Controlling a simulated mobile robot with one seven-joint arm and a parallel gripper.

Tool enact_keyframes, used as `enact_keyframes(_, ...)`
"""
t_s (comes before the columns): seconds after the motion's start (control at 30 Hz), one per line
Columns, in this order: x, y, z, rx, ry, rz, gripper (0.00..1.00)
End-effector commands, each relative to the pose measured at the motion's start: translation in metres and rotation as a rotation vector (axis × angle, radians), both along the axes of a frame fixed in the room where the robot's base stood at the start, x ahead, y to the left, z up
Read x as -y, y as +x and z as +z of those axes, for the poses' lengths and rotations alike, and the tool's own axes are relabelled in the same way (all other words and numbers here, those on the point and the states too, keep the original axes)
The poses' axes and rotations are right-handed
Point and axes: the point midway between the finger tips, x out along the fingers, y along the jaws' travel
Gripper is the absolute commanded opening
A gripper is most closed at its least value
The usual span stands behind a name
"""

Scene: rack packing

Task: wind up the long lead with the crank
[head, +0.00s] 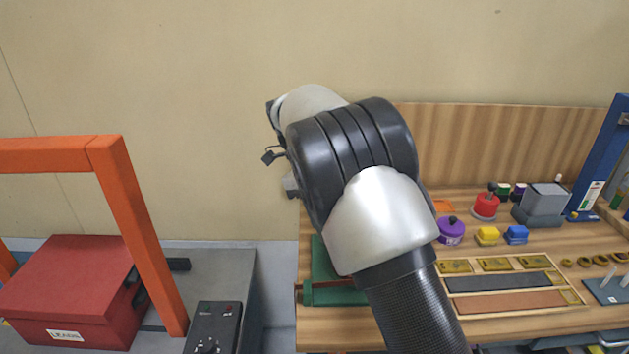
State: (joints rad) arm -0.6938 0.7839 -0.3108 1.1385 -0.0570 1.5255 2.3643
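A red round piece with a black upright knob (485,206) stands on the wooden bench; it may be the crank winder, but I cannot be sure. A purple round piece with a dark knob (451,231) stands in front and to its left. No long lead can be made out. A red lidded box (68,289) labelled "LEADS" sits at the left, and its contents are hidden. My arm rises across the middle and its wrist bends away to the left. Only small dark parts of my gripper (272,155) seem to show past the wrist; its fingers are hidden.
An orange frame (135,230) stands by the red box on a grey surface. The bench (375,329) holds yellow and blue blocks, a grey block, a tray with dark and brown strips, and brass rings. A green piece (335,294) lies at its left edge. A blue post stands far right.

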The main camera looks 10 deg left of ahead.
Motion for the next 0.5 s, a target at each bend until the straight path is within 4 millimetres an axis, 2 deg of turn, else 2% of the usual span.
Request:
enact_keyframes(0.03,-0.005,0.002,0.014,0.004,0.002,0.001,0.38)
enact_keyframes(0.3,-0.029,0.011,0.077,0.004,0.002,0.002,0.38)
enact_keyframes(0.5,-0.041,0.016,0.109,0.002,0.0,0.001,0.38)
